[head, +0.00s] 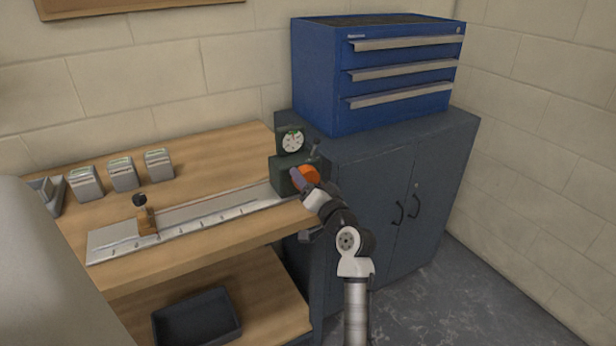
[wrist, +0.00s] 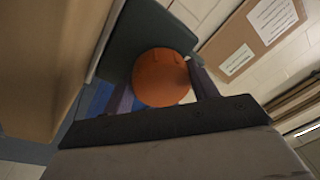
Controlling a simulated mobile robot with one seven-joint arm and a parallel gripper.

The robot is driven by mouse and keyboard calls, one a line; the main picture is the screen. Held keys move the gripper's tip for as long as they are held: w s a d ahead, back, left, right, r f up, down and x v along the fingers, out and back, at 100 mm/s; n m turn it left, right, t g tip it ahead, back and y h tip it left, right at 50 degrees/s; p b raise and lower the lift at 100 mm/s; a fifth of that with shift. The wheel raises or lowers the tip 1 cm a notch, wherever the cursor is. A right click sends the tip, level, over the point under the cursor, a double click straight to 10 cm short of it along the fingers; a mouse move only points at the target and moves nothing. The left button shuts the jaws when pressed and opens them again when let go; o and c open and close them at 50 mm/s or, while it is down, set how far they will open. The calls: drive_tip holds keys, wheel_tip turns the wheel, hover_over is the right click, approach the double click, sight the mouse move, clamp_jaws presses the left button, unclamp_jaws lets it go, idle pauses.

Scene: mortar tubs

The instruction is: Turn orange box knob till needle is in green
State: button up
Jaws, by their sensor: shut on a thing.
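The dark green box (head: 284,180) stands at the right end of a metal rail on the workbench. An orange round knob (head: 309,175) is on its front; it also shows large in the wrist view (wrist: 161,77). A round white dial (head: 292,141) sits on top of the box. Its needle and any green band are too small to read. My gripper (head: 303,178) is at the knob. In the wrist view its two fingers (wrist: 162,88) stand on either side of the knob and are shut on it.
The metal rail (head: 188,220) carries a small brown block with a black knob (head: 146,216). Several grey tubs (head: 122,174) stand behind it on the bench. A grey cabinet (head: 425,170) with a blue drawer chest (head: 378,75) stands to the right. A dark bin (head: 197,318) is on the lower shelf.

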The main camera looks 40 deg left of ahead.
drive_tip(key=shift+m, duration=0.6)
drive_tip(key=o, duration=1)
drive_tip(key=shift+c, duration=0.2)
drive_tip(key=shift+s+d, duration=0.1)
drive_tip(key=b+v, duration=0.3)
drive_tip(key=v, duration=1)
drive_tip(key=shift+d, duration=0.25)
drive_tip(key=shift+s, duration=0.1)
